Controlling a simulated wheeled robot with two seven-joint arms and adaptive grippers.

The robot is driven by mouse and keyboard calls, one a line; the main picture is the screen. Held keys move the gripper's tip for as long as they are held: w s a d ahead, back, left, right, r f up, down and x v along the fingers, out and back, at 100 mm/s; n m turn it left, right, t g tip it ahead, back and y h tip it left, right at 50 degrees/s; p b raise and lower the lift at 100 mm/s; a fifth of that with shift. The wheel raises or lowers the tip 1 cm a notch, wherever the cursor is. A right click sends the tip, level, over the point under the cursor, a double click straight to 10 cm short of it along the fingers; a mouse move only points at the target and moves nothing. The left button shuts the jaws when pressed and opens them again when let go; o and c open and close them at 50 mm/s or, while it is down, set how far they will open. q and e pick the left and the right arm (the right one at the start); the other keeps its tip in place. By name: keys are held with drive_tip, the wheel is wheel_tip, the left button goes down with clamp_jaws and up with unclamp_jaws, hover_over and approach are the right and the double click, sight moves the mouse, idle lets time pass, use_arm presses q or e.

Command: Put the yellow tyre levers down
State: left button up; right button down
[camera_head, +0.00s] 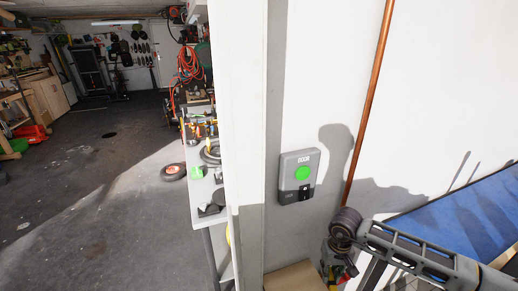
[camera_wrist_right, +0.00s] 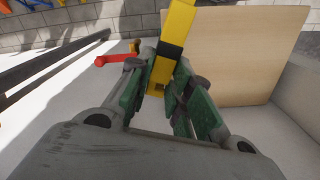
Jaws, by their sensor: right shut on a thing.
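My right gripper (camera_wrist_right: 166,85) is shut on the yellow tyre levers (camera_wrist_right: 179,25). In the right wrist view they rise between the green-padded fingers as a yellow bar with a dark band. I cannot tell how many levers there are. In the head view the right gripper (camera_head: 337,268) is low, right of centre, beside the wall and partly cut by the bottom edge. My left gripper is in neither view.
A light wooden board (camera_wrist_right: 235,55) stands close behind the levers, with a red part (camera_wrist_right: 117,59) beside the fingers. A wall box with a green button (camera_head: 299,175) hangs near my right arm. A blue surface (camera_head: 460,222) lies right; open floor (camera_head: 110,220) lies left.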

drive_tip(key=shift+w+a+r, duration=0.65)
drive_tip(key=shift+w+r, duration=0.05)
drive_tip(key=shift+r, duration=0.15)
drive_tip(key=shift+w+r, duration=0.3)
drive_tip(key=shift+r, duration=0.05)
drive_tip(key=shift+f, duration=0.1)
drive_tip(key=shift+s+d+f, duration=0.1)
drive_tip(key=shift+s+f, duration=0.2)
drive_tip(key=shift+f, duration=0.4)
drive_tip(key=shift+s+a+f, duration=0.1)
drive_tip(key=shift+s+f, duration=0.15)
drive_tip(key=shift+f, duration=0.5)
drive_tip(key=shift+s+d+f, duration=0.1)
drive_tip(key=shift+s+f, duration=0.2)
drive_tip(key=shift+f, duration=0.4)
